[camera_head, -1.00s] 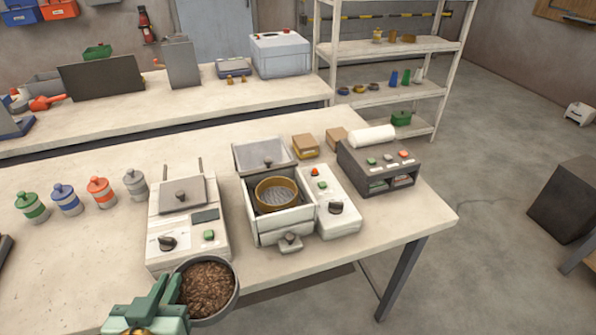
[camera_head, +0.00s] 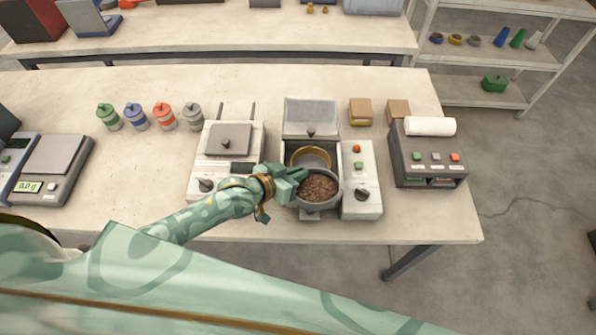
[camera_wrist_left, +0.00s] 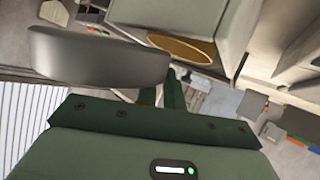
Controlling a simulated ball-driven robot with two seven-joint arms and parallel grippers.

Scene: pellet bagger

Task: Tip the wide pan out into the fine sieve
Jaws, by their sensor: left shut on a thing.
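The wide pan (camera_head: 319,203) is grey and round and holds brown pellets (camera_head: 319,187). It is over the front part of the open white sieve box, close in front of the fine sieve. The fine sieve (camera_head: 311,154) has a brass-coloured rim and sits in the box; its front part is hidden by the pan and gripper. My left gripper (camera_head: 299,180) is shut on the pan's left side. In the left wrist view the pan (camera_wrist_left: 95,58) appears as a grey wall, with the sieve's brass rim (camera_wrist_left: 182,48) beyond it. My right gripper is not in view.
The box's lid (camera_head: 311,114) stands open behind the sieve. A control unit (camera_head: 362,180) with buttons and a knob is on the right, and a white device (camera_head: 229,160) on the left. A dark sealer (camera_head: 430,157) stands further right.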

